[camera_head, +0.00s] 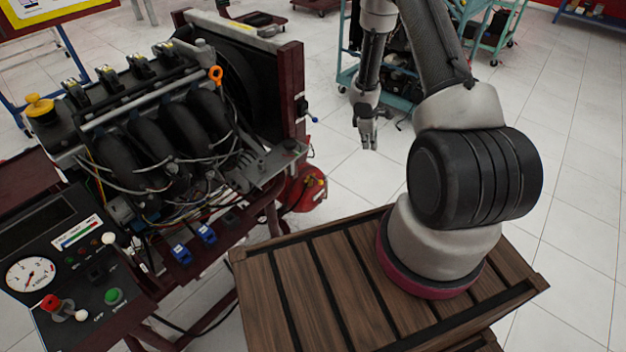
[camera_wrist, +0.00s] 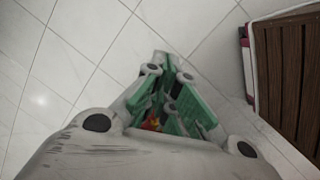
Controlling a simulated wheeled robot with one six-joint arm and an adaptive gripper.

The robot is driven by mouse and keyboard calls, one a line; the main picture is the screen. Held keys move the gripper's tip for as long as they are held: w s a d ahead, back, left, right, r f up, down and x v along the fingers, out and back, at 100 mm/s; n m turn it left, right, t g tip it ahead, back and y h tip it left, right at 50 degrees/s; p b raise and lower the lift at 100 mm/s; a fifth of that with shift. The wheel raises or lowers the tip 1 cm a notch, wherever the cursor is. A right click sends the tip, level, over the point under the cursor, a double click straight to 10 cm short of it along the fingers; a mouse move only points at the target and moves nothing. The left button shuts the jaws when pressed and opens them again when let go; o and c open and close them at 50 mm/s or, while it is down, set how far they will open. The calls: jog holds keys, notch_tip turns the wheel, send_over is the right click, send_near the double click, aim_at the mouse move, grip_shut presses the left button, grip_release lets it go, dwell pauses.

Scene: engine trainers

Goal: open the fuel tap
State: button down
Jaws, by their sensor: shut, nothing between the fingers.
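A small blue handle (camera_head: 312,118) sticks out from the right side of the dark red engine frame. It may be the fuel tap, but it is too small to tell, and its setting cannot be read. A red rounded tank (camera_head: 307,189) stands low behind the frame. My gripper (camera_head: 369,148) hangs pointing down to the right of the handle, well apart from it. In the wrist view, my gripper (camera_wrist: 161,58) is shut and empty over the pale floor. No tap shows clearly there.
The engine (camera_head: 150,130) with hoses and wires fills the left. A control panel (camera_head: 75,265) with a gauge stands in front. A slatted wooden top (camera_head: 325,285) lies under my arm. A teal trolley (camera_head: 350,75) stands behind my gripper. Tiled floor is free at right.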

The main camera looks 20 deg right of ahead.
jog(key=w+a+f+n+y, duration=0.2)
jog(key=a+f+n+y, duration=0.15)
jog(key=a+f, duration=0.5)
jog(key=r+n+y, duration=0.2)
jog(key=n+y, duration=0.1)
send_over(315, 179)
jog(key=s+d, duration=0.2)
jog(key=shift+s+a+f, duration=0.1)
jog(key=shift+s, duration=0.05)
jog(key=x, duration=1)
